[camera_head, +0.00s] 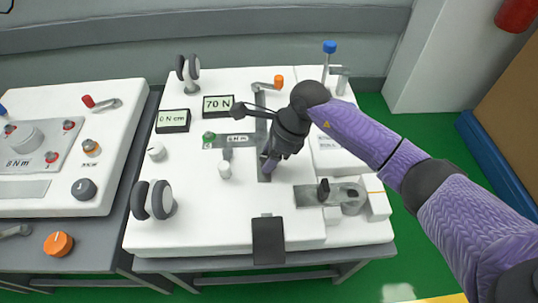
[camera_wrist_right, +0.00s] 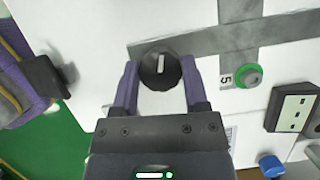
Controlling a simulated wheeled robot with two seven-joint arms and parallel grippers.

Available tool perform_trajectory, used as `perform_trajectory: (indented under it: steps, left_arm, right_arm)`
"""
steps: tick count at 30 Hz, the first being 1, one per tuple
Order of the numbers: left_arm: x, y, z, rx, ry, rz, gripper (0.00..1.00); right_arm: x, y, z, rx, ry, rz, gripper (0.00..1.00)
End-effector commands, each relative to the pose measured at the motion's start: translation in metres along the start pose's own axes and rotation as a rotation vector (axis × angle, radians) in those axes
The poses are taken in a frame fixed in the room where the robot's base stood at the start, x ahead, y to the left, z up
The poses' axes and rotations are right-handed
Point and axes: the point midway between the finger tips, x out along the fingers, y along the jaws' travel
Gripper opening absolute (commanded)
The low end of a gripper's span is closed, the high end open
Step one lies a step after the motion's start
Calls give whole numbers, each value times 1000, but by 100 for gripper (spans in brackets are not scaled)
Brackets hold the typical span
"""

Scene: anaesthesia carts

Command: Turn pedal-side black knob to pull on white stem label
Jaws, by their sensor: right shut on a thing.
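In the right wrist view a round black knob (camera_wrist_right: 160,68) with a white pointer line sits between the two purple fingers of my right gripper (camera_wrist_right: 160,84). The fingers are shut on its sides, and the pointer stands nearly upright in that view. In the head view my right gripper (camera_head: 268,165) reaches down onto the middle of the white panel (camera_head: 200,237), and the gripped knob is hidden there. The black pedal (camera_head: 268,240) hangs at the panel's front edge. I cannot read a white stem label. My left gripper is not in view.
A black knob (camera_head: 324,190) on a metal bracket is right of my gripper. Displays (camera_head: 218,105) and a green button (camera_head: 208,136) lie left and behind. A grey-padded clamp (camera_head: 152,200) is front left. Another cart (camera_head: 60,180) stands left.

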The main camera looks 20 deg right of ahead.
Motion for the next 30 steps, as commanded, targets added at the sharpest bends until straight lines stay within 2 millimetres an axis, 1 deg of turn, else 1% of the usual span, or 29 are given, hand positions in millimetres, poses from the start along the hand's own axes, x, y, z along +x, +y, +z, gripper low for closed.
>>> perform_trajectory:
  steps: [1,3,11,12,14,15,16,17,25,26,28,30]
  left_arm:
    - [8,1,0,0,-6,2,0]
    - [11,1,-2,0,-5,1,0]
    - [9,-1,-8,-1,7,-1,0]
    - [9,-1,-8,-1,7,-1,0]
    - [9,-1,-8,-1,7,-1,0]
    - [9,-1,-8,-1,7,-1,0]
    - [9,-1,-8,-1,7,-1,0]
    - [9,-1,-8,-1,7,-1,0]
    - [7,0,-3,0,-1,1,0]
    - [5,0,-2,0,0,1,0]
    - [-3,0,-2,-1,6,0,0]
    - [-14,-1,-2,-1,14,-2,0]
  right_arm:
    - [5,-2,-3,-45,3,18,0]
    - [3,-2,-2,-95,2,38,0]
    - [0,-1,0,-111,0,44,0]
    - [0,-1,0,-110,0,44,62]
    - [0,-1,0,-110,0,44,74]
    - [0,-1,0,-110,0,44,83]
    - [0,-1,0,-110,0,44,89]
    - [0,-1,0,-110,0,44,93]
    - [-2,-1,0,-109,-1,43,93]
    - [-5,-1,0,-109,-1,42,93]
    - [-20,-2,2,-110,-1,38,93]
    - [-41,-3,3,-111,-1,36,93]
